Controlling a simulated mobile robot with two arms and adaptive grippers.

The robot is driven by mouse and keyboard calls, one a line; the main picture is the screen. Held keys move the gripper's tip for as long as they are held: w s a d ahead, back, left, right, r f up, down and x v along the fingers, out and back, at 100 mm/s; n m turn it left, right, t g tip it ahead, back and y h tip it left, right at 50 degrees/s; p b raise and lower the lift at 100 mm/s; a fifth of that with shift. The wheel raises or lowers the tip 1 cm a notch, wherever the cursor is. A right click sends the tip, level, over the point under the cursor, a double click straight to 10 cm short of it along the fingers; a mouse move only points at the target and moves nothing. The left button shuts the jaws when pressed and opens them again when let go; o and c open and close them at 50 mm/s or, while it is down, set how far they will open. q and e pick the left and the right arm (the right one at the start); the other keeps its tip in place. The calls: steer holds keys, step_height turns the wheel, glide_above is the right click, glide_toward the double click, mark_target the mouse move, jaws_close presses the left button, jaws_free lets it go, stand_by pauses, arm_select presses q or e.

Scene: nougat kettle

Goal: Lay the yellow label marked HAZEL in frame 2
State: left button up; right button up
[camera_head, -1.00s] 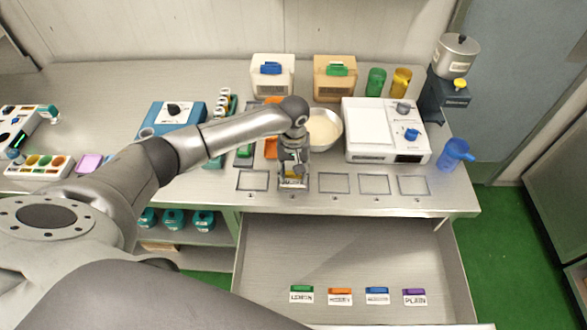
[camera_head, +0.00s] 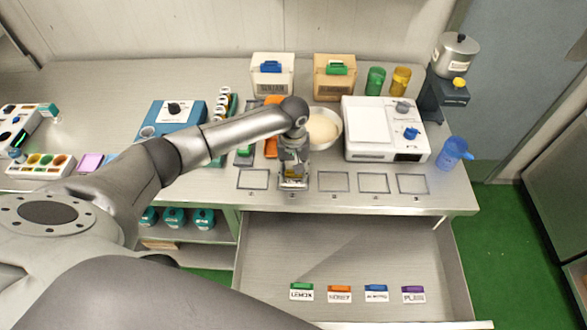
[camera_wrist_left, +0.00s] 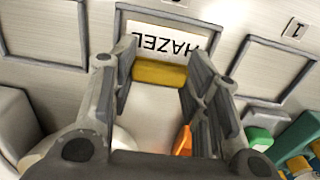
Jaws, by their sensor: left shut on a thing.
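The yellow HAZEL label has a yellow grip block (camera_wrist_left: 160,72) and a white card (camera_wrist_left: 163,42) whose lettering appears upside down in the left wrist view. My left gripper (camera_head: 293,184) is shut on the yellow block, one finger on each side. The card is over frame 2, whose dark outline (camera_wrist_left: 205,22) shows around it in the left wrist view. I cannot tell whether the card touches the bench. In the head view the gripper hides most of the label and frame. My right gripper is not in view.
Empty frames lie on both sides: frame 1 (camera_head: 252,180) at left and frame 3 (camera_head: 334,182) at right. A bowl (camera_head: 322,128) stands behind the gripper, beside a white appliance (camera_head: 375,130). The open drawer (camera_head: 340,255) below holds several other coloured labels.

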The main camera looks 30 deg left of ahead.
arm_select(q)
steer(key=o, duration=1.4)
steer(key=shift+r, duration=0.1)
step_height(320, 180, up, 2)
steer(key=p, duration=0.3)
steer(key=shift+r, duration=0.25)
steer(key=shift+r+p, duration=0.85)
steer(key=shift+r, duration=1.3)
